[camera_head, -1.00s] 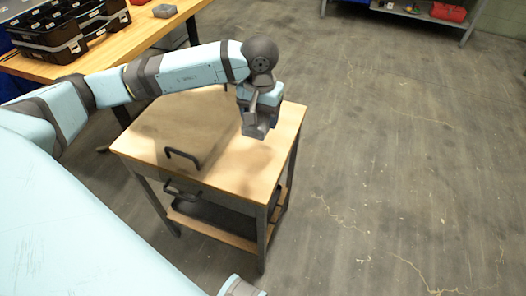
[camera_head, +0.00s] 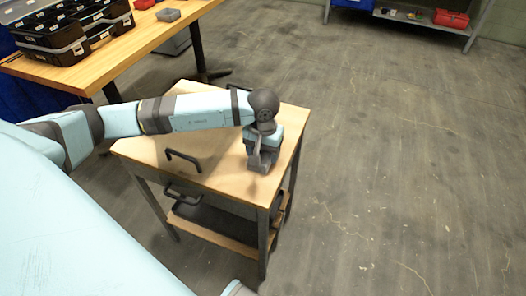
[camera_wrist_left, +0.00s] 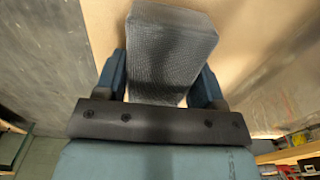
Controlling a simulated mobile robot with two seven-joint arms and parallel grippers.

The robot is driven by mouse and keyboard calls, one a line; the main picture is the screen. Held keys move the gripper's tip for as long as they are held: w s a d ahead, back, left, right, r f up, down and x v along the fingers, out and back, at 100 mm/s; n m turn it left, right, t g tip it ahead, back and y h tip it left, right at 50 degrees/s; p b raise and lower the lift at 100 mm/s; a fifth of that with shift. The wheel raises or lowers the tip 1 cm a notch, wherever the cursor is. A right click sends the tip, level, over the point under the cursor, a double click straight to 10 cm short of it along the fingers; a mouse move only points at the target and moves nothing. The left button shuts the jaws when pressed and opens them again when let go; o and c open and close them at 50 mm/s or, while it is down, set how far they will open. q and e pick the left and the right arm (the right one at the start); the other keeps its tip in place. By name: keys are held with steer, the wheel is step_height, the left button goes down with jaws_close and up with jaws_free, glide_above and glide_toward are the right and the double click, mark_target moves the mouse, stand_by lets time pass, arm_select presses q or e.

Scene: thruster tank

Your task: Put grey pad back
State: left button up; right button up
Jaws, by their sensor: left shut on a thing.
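My left gripper (camera_head: 262,154) is over the right part of the small wooden-topped cart (camera_head: 225,172). It is shut on a grey pad (camera_wrist_left: 168,52). In the left wrist view the pad has a ribbed, textured face and sits between the two blue fingers. In the head view the pad (camera_head: 262,164) shows as a dark grey piece under the gripper, low over the cart top; I cannot tell whether it touches the wood. My right gripper is not in view.
A black handle (camera_head: 184,160) stands up on the cart's near left part. A workbench (camera_head: 100,70) at the back left holds an open black case (camera_head: 62,38) and a grey block (camera_head: 168,14). A shelf with a red box (camera_head: 451,18) is far right. The floor right of the cart is clear.

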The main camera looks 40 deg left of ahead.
arm_select(q)
steer(key=shift+f, duration=0.25)
steer(key=o, duration=1)
steer(key=shift+r, duration=0.1)
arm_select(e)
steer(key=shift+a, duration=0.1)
arm_select(q)
steer(key=shift+r, duration=0.3)
step_height(320, 180, up, 12)
steer(key=shift+f+p, duration=0.1)
steer(key=shift+p, duration=0.85)
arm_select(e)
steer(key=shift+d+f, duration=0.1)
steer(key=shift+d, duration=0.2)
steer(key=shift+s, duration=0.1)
